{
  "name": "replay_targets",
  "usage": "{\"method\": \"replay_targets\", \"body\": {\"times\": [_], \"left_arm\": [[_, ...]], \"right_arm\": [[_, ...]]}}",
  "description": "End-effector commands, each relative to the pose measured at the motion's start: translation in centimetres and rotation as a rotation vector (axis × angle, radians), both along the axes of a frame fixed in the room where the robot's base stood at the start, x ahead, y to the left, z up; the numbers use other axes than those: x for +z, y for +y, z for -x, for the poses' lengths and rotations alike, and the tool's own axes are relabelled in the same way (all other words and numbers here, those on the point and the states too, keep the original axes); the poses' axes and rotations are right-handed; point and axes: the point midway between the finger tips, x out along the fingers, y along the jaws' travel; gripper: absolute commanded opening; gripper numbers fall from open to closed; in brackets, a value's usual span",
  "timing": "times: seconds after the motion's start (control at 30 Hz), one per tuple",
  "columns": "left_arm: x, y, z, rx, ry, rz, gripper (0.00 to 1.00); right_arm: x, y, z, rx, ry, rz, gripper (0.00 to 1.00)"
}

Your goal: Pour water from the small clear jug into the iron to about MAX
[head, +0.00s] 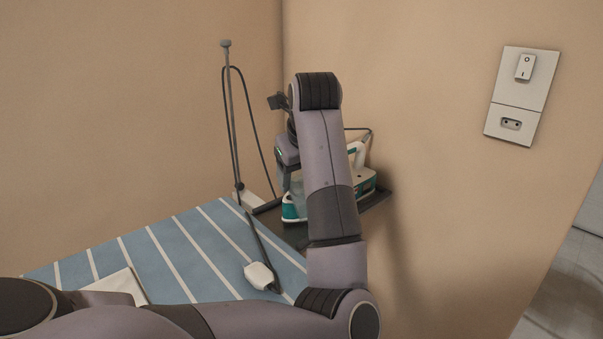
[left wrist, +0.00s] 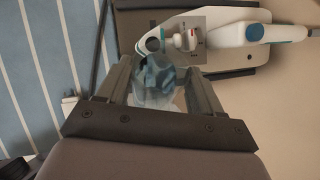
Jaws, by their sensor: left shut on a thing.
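The iron, white and teal, stands on a dark rest at the far end of the ironing board. In the head view its teal lower body (head: 293,208) and white handle (head: 356,153) show on either side of my left forearm. In the left wrist view the iron (left wrist: 225,28) lies just beyond the fingers. My left gripper (left wrist: 158,82) is shut on the small clear jug (left wrist: 154,88), which looks bluish and overlaps the near end of the iron. The water level and MAX mark cannot be made out.
A cord holder (head: 231,120) rises at the back. Walls stand close behind; a switch and socket plate (head: 521,95) is right.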

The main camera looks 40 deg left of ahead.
Motion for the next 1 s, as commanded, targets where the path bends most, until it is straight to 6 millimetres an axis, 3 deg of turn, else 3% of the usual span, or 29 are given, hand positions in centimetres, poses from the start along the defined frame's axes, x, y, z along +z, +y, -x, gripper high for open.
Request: {"method": "replay_targets", "body": {"times": [1.0], "left_arm": [[0.3,0.18,-0.07,-0.001,0.018,0.064,0.36]], "right_arm": [[0.7,-0.54,0.04,0.003,-0.005,0.017,0.64]]}}
